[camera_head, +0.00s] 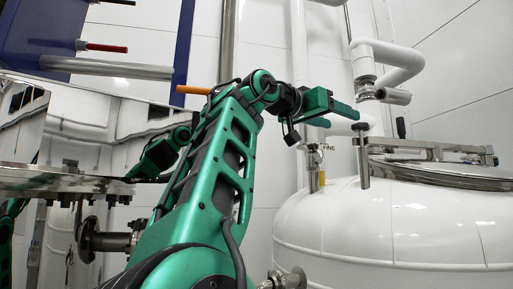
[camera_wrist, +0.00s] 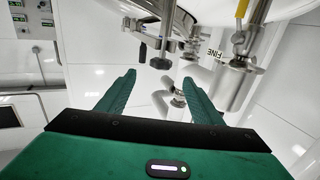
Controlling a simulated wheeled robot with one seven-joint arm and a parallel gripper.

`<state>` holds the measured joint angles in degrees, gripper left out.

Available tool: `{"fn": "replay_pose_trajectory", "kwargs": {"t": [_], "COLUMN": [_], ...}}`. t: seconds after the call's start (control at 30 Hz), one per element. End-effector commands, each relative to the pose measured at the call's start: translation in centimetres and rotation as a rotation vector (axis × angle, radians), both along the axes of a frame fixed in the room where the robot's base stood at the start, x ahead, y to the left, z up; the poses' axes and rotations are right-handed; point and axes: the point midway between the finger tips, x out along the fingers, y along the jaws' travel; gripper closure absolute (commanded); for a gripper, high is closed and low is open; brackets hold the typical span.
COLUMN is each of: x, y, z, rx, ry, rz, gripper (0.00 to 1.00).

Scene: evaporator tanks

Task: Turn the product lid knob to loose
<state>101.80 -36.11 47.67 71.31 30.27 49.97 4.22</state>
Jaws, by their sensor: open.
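In the wrist view the tank's underside-up image fills the top, and a metal post with a round end (camera_wrist: 161,62) shows near the space between my fingertips. I cannot tell for sure that it is the same knob. My gripper (camera_head: 343,115) is open and empty, a little left of and above the post in the head view. Its two green fingers (camera_wrist: 160,76) show apart in the wrist view, with nothing held.
A black handle (camera_head: 401,128) stands by the lid's metal frame (camera_head: 430,148). A white curved pipe (camera_head: 395,65) hangs above the tank. A valve fitting (camera_head: 314,170) marked FINE is left of the post. An orange rod (camera_head: 193,90) is behind my arm.

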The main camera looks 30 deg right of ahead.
Motion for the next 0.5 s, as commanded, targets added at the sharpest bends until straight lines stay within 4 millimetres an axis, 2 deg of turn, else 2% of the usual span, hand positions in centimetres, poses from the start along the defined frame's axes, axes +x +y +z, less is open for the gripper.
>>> {"fn": "replay_pose_trajectory", "kwargs": {"t": [0.13, 0.23, 0.5], "x": [0.6, 0.7, 1.4], "y": [-0.1, -1.1, -5.7], "z": [-0.4, -0.4, -0.4], "rx": [0.005, 0.006, 0.007], "ry": [0.006, 0.006, 0.005], "rz": [-0.007, -0.006, -0.007], "gripper": [0.40, 0.40, 0.40]}}
